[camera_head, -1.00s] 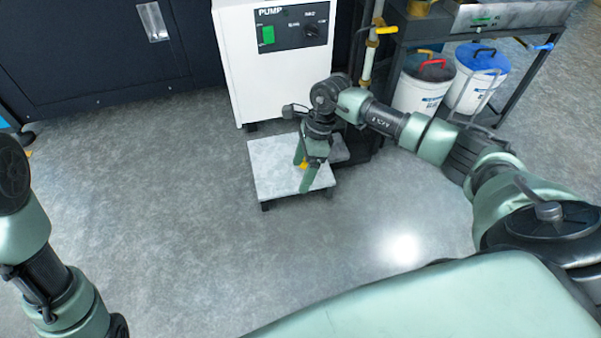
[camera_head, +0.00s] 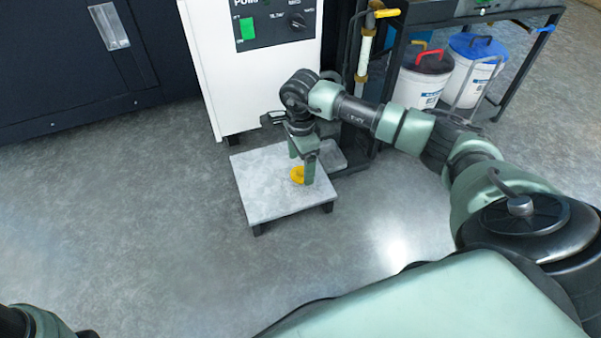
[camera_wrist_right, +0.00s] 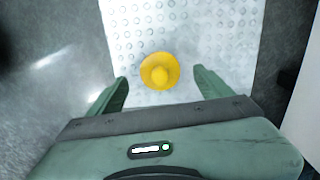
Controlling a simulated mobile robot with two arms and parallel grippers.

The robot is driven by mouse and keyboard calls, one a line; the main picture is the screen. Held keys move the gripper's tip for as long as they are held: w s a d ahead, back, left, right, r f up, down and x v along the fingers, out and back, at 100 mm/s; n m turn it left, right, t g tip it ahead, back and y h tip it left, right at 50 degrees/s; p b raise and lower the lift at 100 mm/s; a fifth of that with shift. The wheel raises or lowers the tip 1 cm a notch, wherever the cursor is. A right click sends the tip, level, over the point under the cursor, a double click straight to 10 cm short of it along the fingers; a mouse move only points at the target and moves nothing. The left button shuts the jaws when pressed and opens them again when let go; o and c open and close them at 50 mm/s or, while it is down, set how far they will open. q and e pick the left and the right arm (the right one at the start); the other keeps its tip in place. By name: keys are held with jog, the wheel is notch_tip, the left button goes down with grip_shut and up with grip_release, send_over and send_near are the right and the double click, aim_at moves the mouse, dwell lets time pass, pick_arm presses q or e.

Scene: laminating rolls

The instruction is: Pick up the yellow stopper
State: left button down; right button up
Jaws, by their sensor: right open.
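The yellow stopper (camera_head: 297,175) is on the low grey platform (camera_head: 262,200) in the head view, toward its right part. In the right wrist view the stopper (camera_wrist_right: 160,71) is round with a raised knob, and the platform (camera_wrist_right: 215,30) has a dotted top. My right gripper (camera_head: 301,170) is open above and around the stopper's area. In the wrist view its two fingers (camera_wrist_right: 160,86) stand left and right of the stopper's near side, with gaps on both sides. A finger partly covers the stopper in the head view. My left gripper is not in view.
A white pump cabinet (camera_head: 208,70) stands right behind the platform. A dark cart (camera_head: 437,15) with white buckets (camera_head: 420,88) stands at the back right. A dark cabinet (camera_head: 60,70) is at the back left. The floor (camera_head: 130,220) left and in front is clear.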

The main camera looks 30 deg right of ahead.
notch_tip(320, 180, down, 2)
jog(key=shift+f+b, duration=0.25)
jog(key=shift+b, duration=0.25)
jog(key=shift+r, duration=0.15)
jog(key=c, duration=1.5)
jog(key=shift+o, duration=0.2)
jog(key=shift+r, duration=0.15)
